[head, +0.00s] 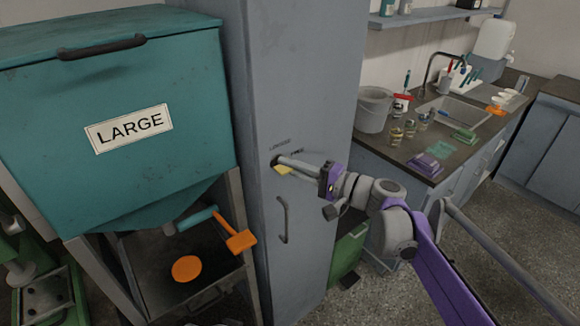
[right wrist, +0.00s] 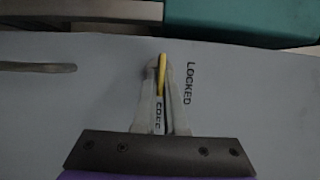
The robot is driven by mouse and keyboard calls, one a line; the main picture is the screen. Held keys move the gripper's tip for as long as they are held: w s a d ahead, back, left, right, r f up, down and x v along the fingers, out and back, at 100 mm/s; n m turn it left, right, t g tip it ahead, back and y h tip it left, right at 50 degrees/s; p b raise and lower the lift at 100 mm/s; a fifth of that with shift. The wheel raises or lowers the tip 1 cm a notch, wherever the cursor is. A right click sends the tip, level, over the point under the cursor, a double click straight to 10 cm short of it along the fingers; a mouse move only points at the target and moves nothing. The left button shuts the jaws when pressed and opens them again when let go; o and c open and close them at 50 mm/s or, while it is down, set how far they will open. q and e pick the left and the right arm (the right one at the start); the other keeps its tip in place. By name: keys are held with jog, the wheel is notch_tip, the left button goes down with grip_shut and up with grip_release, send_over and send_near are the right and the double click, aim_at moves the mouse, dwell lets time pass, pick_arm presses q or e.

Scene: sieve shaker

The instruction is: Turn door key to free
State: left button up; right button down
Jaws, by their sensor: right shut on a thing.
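The grey cabinet door (head: 310,215) stands in the middle of the head view, with printed LOCKED and FREE labels on it. A yellow key (head: 283,169) sits in the door beside the labels. My right gripper (head: 280,163) is at the door and shut on the key. In the right wrist view the key (right wrist: 162,75) shows as a thin yellow edge between the fingers (right wrist: 163,75), which partly hide it. The LOCKED label (right wrist: 190,83) is right of the fingers, and FREE (right wrist: 158,115) shows between them. My left gripper is not in view.
The door handle (head: 282,220) is below the key. A teal hopper (head: 110,150) marked LARGE, with an orange-handled lever (head: 240,241), stands left. A counter (head: 400,160) with a bucket (head: 374,110) and jars is right. A green bin (head: 347,255) stands beside the cabinet.

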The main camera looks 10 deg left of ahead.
jog(key=c, duration=1)
grip_release()
jog(key=shift+d, duration=0.1)
jog(key=v, duration=1)
jog(key=shift+s+d, duration=0.15)
jog(key=shift+d, duration=0.1)
